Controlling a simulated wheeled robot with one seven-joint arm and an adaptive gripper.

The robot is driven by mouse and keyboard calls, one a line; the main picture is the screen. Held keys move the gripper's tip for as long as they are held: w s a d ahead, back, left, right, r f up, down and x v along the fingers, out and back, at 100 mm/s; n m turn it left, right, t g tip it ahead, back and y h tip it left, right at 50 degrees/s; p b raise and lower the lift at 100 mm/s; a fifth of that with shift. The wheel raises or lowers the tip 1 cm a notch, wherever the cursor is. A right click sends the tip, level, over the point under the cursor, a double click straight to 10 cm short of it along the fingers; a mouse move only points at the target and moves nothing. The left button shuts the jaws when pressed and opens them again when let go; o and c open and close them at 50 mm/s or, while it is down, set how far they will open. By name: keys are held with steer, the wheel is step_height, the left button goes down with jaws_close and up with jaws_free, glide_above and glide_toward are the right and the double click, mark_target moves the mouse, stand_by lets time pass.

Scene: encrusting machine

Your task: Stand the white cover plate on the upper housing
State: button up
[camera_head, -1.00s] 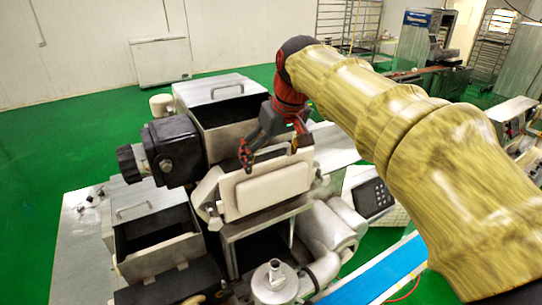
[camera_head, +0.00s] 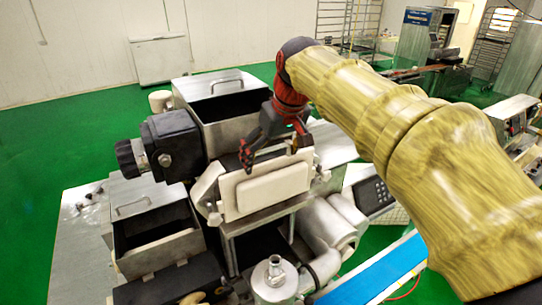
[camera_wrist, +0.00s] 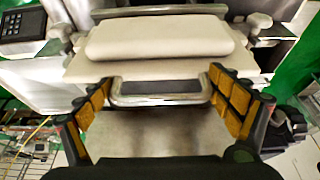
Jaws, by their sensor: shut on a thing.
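The white cover plate (camera_head: 230,205) has a raised rectangular pad on its face and is tilted near upright at the front of the machine's upper housing (camera_head: 207,184). In the wrist view the plate (camera_wrist: 150,70) lies across the top, with a metal handle (camera_wrist: 160,100) at its near edge. My gripper (camera_head: 271,149) is at the plate's top edge. Its orange-padded fingers (camera_wrist: 160,88) are at both ends of the handle and shut on it. The plate's back and its contact with the housing are hidden.
An open metal hopper (camera_head: 232,108) stands behind the plate, with a black motor unit (camera_head: 172,147) to its left. Another open hopper (camera_head: 150,235) is at lower left. A keypad panel (camera_head: 373,195) and a blue conveyor belt (camera_head: 375,277) lie to the right.

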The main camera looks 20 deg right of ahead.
mark_target(273, 181)
steer(key=shift+f+b, duration=1.05)
steer(key=shift+f, duration=0.2)
steer(key=o, duration=1.8)
steer(key=shift+o, duration=0.2)
steer(key=shift+f, duration=0.15)
